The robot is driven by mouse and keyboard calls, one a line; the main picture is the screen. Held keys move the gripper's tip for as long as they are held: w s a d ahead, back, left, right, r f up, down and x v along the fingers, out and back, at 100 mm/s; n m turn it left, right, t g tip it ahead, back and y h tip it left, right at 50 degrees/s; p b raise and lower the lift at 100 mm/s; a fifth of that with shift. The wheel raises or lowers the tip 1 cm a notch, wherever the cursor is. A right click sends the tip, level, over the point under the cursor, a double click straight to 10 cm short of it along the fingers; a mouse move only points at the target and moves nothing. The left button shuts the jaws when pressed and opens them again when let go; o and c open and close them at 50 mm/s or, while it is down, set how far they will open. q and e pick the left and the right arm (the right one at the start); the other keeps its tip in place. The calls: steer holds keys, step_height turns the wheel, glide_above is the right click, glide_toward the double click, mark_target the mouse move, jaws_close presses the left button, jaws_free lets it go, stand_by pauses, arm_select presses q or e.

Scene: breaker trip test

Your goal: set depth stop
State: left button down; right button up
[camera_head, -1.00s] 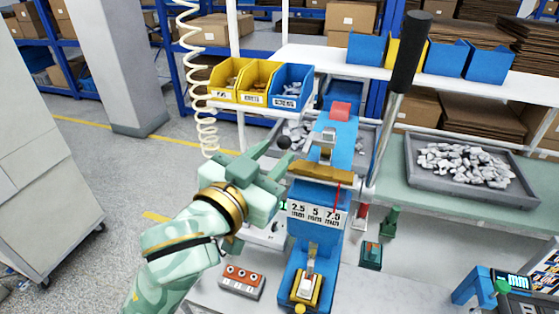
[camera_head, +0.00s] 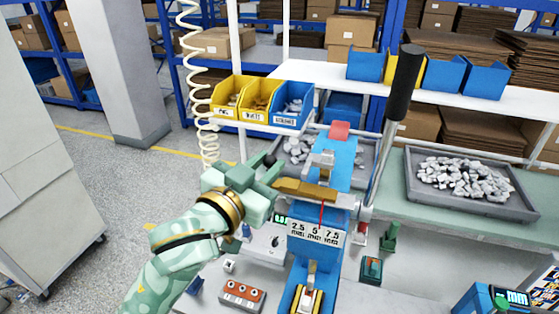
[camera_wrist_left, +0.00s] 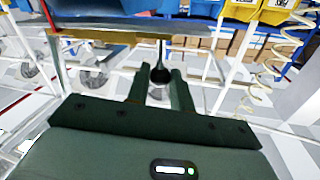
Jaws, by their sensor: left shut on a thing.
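The blue press (camera_head: 338,170) stands on the bench with a white scale plate (camera_head: 316,233) marked 2.5, 5 and 7.5 mm. A brass-coloured stop bar (camera_head: 305,190) lies across the press above the plate. Its thin red pointer (camera_head: 321,212) hangs just right of the 5 mark. A black ball knob (camera_head: 268,160) is at the bar's left side. My left gripper (camera_head: 272,178) is at the knob; in the left wrist view the knob (camera_wrist_left: 160,75) sits between the two fingertips, with the gripper shut on it. My right gripper is out of view.
The press's long black-handled lever (camera_head: 404,82) rises at the right. A red block (camera_head: 340,131) tops the press. Yellow and blue bins (camera_head: 258,98) stand behind. A grey tray of parts (camera_head: 470,180) is right. A red-brown box with round dials (camera_head: 242,293) sits in front.

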arm_select(q)
steer(key=shift+w+a, duration=0.2)
steer(key=shift+a, duration=0.3)
steer(key=shift+d, duration=0.15)
steer(key=c, duration=1.5)
jaws_free()
steer(key=shift+s, duration=0.1)
